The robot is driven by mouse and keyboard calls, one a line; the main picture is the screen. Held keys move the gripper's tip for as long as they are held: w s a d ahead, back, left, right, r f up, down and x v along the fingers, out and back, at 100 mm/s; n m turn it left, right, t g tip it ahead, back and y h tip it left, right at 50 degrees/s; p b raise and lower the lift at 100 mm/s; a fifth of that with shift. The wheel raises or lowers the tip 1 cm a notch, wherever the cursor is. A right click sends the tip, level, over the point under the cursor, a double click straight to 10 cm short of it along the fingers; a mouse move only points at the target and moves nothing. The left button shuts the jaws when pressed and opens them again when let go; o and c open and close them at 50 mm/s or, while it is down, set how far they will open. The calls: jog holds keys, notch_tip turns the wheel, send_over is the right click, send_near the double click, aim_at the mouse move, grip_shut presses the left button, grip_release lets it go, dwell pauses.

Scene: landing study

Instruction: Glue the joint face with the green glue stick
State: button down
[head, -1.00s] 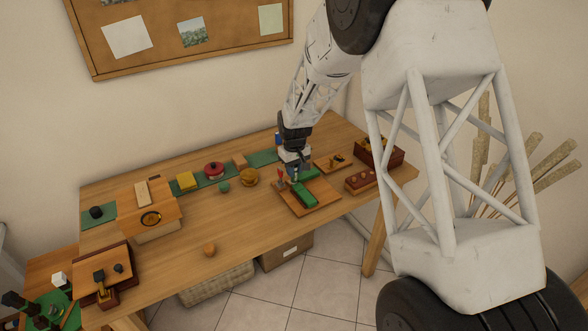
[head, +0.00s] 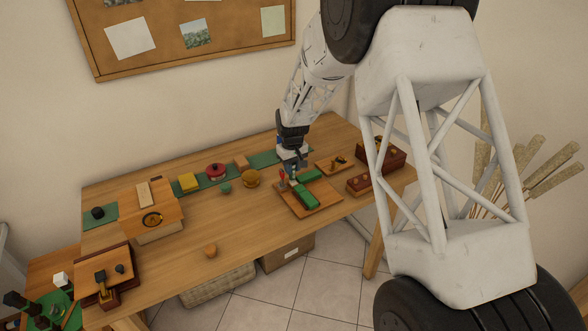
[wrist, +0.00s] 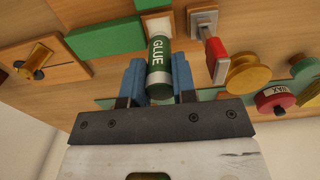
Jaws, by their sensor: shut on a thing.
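My gripper (wrist: 157,82) has blue fingers shut on the green glue stick (wrist: 160,68), a dark green cylinder lettered "GLUE". In the wrist view the stick's far end is at a pale square face (wrist: 150,24) beside a green block; I cannot tell whether they touch. This green block (wrist: 105,42) shows left of the stick. In the head view my gripper (head: 291,176) is low over a wooden board (head: 322,207), right of the table's middle. A long green block (head: 306,197) lies on that board. The stick is too small to make out there.
A red-handled fitting (wrist: 215,60) stands close right of the stick. A yellow round piece (wrist: 247,74) and a red tin (wrist: 273,99) are farther right.

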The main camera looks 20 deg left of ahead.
jog(key=shift+s+f, duration=0.1)
jog(key=shift+s, duration=0.1)
dwell(0.6)
jog(key=shift+s+d, duration=0.8)
jog(key=shift+s, duration=0.05)
dwell(0.5)
jog(key=shift+w+a, duration=0.9)
jog(key=shift+w, duration=0.05)
jog(key=shift+d, duration=0.15)
dwell(0.3)
